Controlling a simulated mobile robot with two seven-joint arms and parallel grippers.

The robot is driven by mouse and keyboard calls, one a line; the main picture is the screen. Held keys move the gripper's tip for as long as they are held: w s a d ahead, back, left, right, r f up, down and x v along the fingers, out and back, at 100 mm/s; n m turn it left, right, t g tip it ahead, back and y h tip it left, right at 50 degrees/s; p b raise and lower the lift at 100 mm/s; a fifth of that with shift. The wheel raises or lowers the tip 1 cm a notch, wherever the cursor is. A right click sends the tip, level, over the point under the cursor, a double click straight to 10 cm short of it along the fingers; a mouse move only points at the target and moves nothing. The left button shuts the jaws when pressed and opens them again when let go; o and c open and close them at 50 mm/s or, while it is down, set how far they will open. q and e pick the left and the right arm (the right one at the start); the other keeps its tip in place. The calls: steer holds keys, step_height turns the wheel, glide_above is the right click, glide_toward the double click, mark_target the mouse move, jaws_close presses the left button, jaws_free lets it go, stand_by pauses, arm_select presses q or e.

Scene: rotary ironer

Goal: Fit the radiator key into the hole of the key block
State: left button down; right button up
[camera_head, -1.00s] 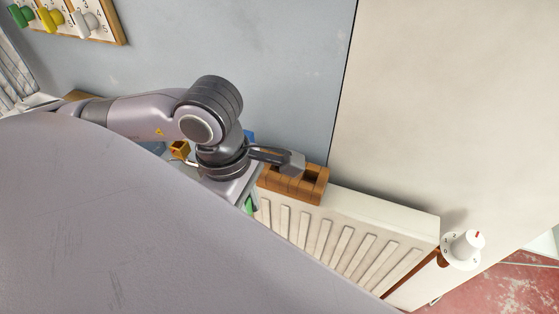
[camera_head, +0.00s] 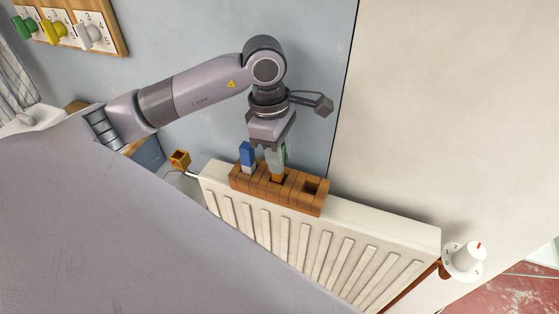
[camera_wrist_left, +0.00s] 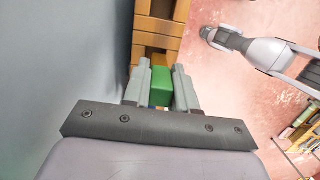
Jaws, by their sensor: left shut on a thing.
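The wooden key block (camera_head: 298,200) lies along the top of the white radiator, with an empty square hole (camera_head: 310,187) near its right end. My left gripper (camera_head: 275,172) points down over the middle of the block, shut on a green key (camera_head: 284,151). The green key also shows between the fingers in the left wrist view (camera_wrist_left: 161,88). Its lower end is hidden, so I cannot tell whether it is in a hole. A blue key (camera_head: 247,155) stands upright at the left part of the block, close beside the gripper.
The radiator (camera_head: 350,235) has a white dial valve (camera_head: 465,258) at its right end. A small orange-brown fitting (camera_head: 180,158) is at its left end. A wooden board with coloured knobs (camera_head: 70,22) hangs at upper left. The wall is close behind the block.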

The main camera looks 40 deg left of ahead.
arm_select(q)
steer(key=shift+w+a+f, duration=0.1)
steer(key=shift+w, duration=0.2)
step_height(320, 180, down, 3)
steer(key=shift+f, duration=0.3)
steer(key=c, duration=0.9)
jaws_free()
steer(key=shift+r, duration=0.5)
step_height(320, 180, up, 11)
steer(key=a, duration=0.1)
steer(key=shift+s+a+r, duration=0.15)
steer(key=shift+a, duration=0.05)
